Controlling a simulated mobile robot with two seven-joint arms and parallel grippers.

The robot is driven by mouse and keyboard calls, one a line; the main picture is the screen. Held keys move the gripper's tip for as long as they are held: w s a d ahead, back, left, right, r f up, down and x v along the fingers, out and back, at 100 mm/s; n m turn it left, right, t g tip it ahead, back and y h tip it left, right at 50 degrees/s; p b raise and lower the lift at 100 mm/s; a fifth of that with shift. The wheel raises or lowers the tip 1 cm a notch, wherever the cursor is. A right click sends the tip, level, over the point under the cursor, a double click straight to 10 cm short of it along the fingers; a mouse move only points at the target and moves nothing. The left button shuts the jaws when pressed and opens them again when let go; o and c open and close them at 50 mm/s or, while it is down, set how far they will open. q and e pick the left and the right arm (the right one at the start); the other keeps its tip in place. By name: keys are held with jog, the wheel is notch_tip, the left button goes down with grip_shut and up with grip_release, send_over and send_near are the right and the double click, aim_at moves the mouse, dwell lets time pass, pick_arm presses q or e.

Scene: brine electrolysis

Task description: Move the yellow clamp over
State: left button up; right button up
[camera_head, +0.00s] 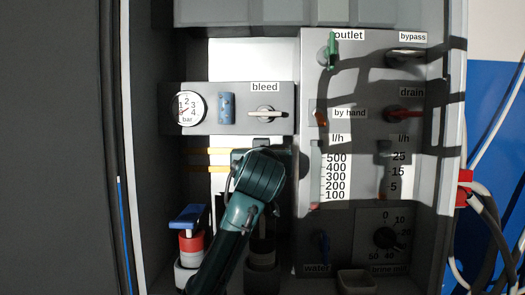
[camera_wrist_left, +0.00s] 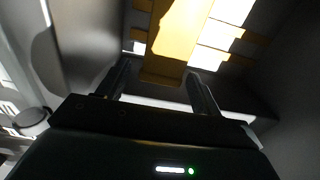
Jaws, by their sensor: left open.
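In the left wrist view a yellow upright piece, which looks like the yellow clamp (camera_wrist_left: 173,45), stands in front of a bright white panel. Its lower end lies between the two fingers of my left gripper (camera_wrist_left: 160,78). The fingers are apart, with a visible gap on each side of the piece; I cannot tell how deep it reaches between them. In the head view my teal left arm comes up from the bottom, and its wrist hides the fingers and the upright piece. Only yellow horizontal strips (camera_head: 205,151) show left of the wrist. My right gripper is not in view.
The grey cabinet has a bleed panel (camera_head: 246,97) with a gauge (camera_head: 188,108) above my wrist. A valve with a blue handle (camera_head: 188,216) stands lower left of my arm. The flow meter panel (camera_head: 362,172) is close on the right. Dark cabinet walls flank the recess.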

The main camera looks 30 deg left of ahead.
pick_arm(q)
jog(key=shift+w+a, duration=0.2)
jog(key=shift+w, duration=0.15)
jog(key=shift+c, duration=0.4)
jog(key=c, duration=1.3)
jog(key=shift+s, duration=0.1)
